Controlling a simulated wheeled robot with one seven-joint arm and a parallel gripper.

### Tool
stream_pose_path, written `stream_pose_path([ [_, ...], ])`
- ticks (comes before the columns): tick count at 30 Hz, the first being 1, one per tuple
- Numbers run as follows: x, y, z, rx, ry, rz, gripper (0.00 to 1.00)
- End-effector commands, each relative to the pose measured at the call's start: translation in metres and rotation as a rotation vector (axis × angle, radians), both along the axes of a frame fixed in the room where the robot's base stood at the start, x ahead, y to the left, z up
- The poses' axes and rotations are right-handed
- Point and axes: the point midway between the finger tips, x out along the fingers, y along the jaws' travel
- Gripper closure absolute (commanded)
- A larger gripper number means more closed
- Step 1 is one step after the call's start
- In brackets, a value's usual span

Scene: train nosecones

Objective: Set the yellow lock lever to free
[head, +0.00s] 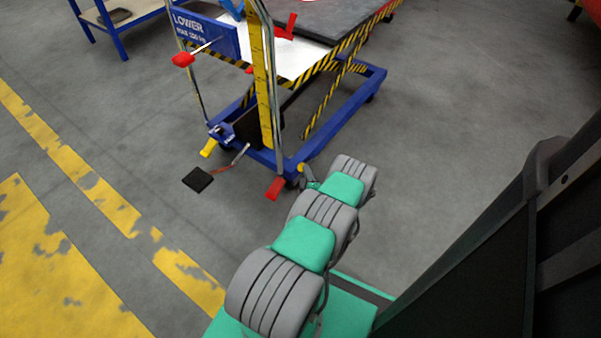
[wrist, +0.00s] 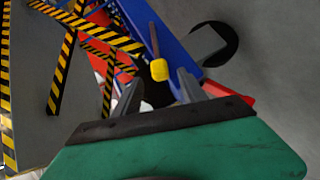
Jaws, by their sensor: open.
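A yellow lever knob (wrist: 159,69) on a thin brownish stem shows in the wrist view, against the blue cart frame. My open gripper (wrist: 158,88) has a finger on either side below it; I cannot tell whether they touch it. In the head view my gripper (head: 307,178) is at the cart's near right corner, partly hidden by my arm. A small yellow knob (head: 301,167) shows beside it. Another yellow lever (head: 208,148) sticks out at the cart's near left corner. I cannot read any lock or free marking.
The blue lift cart (head: 335,112) carries a dark platform (head: 335,15) with striped edges. A red pedal (head: 275,188) and a black pedal (head: 198,180) stick out low at its near end. A red-knobbed handle (head: 183,59) stands higher. Floor to the right is clear.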

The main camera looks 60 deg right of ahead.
Motion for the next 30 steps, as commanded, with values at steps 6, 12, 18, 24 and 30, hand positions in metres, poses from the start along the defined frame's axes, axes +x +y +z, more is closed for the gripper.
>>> stream_pose_path([
  [6,0.02,-0.026,-0.011,-0.002,0.0,0.0,0.51],
  [12,0.023,-0.03,-0.009,0.0,-0.001,-0.003,0.51],
  [18,0.023,-0.03,-0.009,0.0,-0.002,-0.002,0.59],
  [24,0.023,-0.03,-0.009,0.0,-0.002,-0.002,0.75],
  [30,0.023,-0.03,-0.009,0.0,-0.002,-0.002,0.92],
])
